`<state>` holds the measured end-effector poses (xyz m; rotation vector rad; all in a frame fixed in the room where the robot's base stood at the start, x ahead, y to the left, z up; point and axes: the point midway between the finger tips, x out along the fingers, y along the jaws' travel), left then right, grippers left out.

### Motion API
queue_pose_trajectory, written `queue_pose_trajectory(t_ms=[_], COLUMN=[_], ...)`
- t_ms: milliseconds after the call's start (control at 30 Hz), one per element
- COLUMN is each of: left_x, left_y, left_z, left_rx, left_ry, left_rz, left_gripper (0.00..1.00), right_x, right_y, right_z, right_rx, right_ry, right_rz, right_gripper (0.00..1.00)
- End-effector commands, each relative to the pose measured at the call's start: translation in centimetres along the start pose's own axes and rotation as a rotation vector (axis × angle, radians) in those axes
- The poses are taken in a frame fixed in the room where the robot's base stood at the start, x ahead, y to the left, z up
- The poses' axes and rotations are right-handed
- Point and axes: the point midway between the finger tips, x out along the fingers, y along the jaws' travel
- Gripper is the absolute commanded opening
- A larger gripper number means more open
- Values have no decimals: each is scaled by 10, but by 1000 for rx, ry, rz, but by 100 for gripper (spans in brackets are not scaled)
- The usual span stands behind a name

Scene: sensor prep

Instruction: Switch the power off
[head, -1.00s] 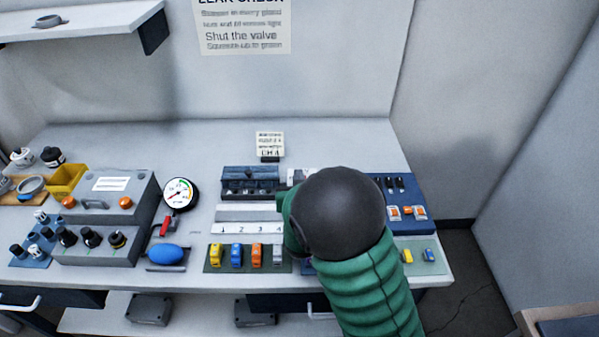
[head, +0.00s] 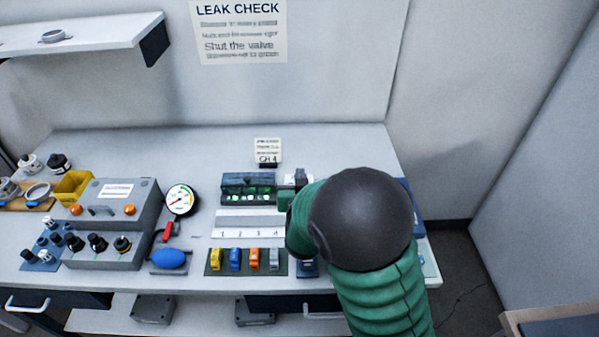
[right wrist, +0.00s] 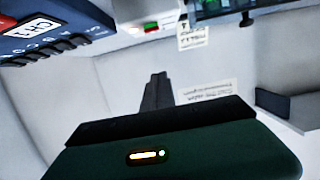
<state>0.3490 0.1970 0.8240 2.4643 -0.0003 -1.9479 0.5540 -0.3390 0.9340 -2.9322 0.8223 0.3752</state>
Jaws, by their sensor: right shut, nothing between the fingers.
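A pale box (right wrist: 138,14) with a small red and green part (right wrist: 151,27), perhaps the power switch, shows at the top of the right wrist view. In the head view, only part of what seems the same box (head: 297,178) shows beside my right arm. My right gripper (right wrist: 158,78) has its dark fingers together and empty, apart from the box in the picture. In the head view my dark round arm joint and green sleeve hide the fingertips. My left gripper is not in view.
A blue panel with black switches (right wrist: 50,35) is partly hidden by my arm in the head view. A mat with several coloured clips (head: 245,262), a gauge (head: 181,199), a grey knob box (head: 110,215) and a CH 4 note (head: 267,151) are on the bench.

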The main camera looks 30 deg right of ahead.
Motion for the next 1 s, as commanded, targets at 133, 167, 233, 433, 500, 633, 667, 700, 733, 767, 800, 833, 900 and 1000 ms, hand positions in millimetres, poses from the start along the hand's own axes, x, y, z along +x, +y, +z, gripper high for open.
queue_pose_trajectory(t_ms=[133, 167, 233, 433, 500, 633, 667, 700, 733, 767, 800, 833, 900, 1000], left_x=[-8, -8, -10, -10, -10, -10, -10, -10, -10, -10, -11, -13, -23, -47], left_y=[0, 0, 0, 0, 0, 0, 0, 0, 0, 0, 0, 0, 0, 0], left_z=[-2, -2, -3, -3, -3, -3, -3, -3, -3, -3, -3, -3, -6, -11], left_rx=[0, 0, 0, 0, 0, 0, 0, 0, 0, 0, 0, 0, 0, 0], left_ry=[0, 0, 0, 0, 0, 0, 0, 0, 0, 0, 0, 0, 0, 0], left_rz=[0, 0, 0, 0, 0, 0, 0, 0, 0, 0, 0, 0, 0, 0], left_gripper=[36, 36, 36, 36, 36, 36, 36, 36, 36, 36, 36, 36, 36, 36], right_x=[-30, -35, -43, -50, -50, -49, -49, -49, -50, -50, -50, -51, -56, -79], right_y=[-1, -1, -1, 0, 0, 0, 0, 0, 0, 0, 0, -2, -12, -38], right_z=[-8, -8, -9, -9, -9, -9, -9, -9, -9, -9, -9, -9, -7, 7], right_rx=[0, 1, 1, 0, 0, 0, 0, 0, 0, 0, 0, 1, 1, -23], right_ry=[0, 0, 0, -1, -1, 0, 0, 0, 0, 0, -4, -13, -77, -279], right_rz=[-2, -2, -1, 1, 1, 1, 1, 1, 1, 1, -2, -9, -53, -181], right_gripper=[0, 0, 0, 0, 0, 0, 0, 0, 0, 0, 0, 0, 0, 0])
